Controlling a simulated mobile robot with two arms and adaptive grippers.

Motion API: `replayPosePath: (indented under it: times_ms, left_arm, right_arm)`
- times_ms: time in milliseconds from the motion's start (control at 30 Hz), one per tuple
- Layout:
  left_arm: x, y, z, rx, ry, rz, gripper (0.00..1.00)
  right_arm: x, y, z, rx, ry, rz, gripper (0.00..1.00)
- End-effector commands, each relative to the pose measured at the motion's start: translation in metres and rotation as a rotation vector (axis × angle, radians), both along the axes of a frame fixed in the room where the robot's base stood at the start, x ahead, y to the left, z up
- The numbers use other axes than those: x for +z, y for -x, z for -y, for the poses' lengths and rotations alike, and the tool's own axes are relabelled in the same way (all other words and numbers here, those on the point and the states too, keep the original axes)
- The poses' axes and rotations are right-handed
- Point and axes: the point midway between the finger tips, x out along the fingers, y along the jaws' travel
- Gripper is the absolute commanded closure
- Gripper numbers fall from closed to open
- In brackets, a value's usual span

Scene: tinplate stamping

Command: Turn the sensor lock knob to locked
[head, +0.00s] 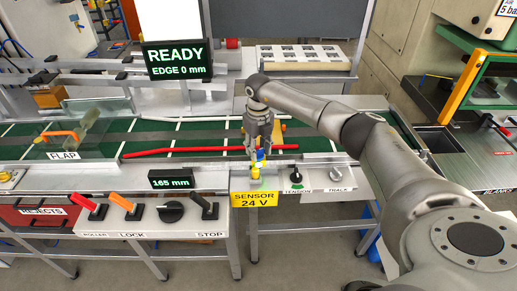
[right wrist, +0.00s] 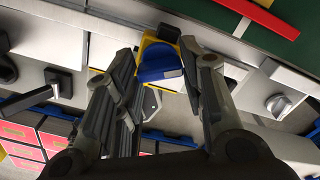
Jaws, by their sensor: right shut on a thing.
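The sensor lock knob, a blue knob (right wrist: 158,62), sits in a yellow bracket (right wrist: 183,45) with a black block beside it in the right wrist view. In the head view, a small blue part of the knob (head: 259,155) shows just below my right gripper (head: 258,147), above the yellow SENSOR 24 V sign (head: 254,199). My right gripper points down at the conveyor's front edge and is shut on the blue knob, a finger on each side. The fingers partly hide it in the head view. Whether it stands at locked cannot be read. My left gripper is not in view.
A black display (head: 177,61) reads READY, EDGE 0 mm. A red bar (head: 185,150) lies along the green conveyor. The TENSION knob (head: 296,175) and TRALK-like labelled knob (head: 337,173) stand right of the gripper.

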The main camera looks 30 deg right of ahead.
Motion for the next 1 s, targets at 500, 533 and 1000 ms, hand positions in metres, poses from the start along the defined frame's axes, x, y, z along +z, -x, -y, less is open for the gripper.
replayPosePath:
  times_ms: [500,533,1000]
  left_arm:
    - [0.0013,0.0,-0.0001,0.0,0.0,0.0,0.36]
    - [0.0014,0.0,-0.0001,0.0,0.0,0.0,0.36]
    - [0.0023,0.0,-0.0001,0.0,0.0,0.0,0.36]
  right_arm:
    - [0.0026,-0.0015,0.0009,-0.421,0.0,0.005,0.86]
    - [0.0026,-0.0015,0.0009,-0.437,0.0,0.005,0.86]
    - [0.0028,-0.0019,0.0011,-0.563,0.0,0.007,0.86]
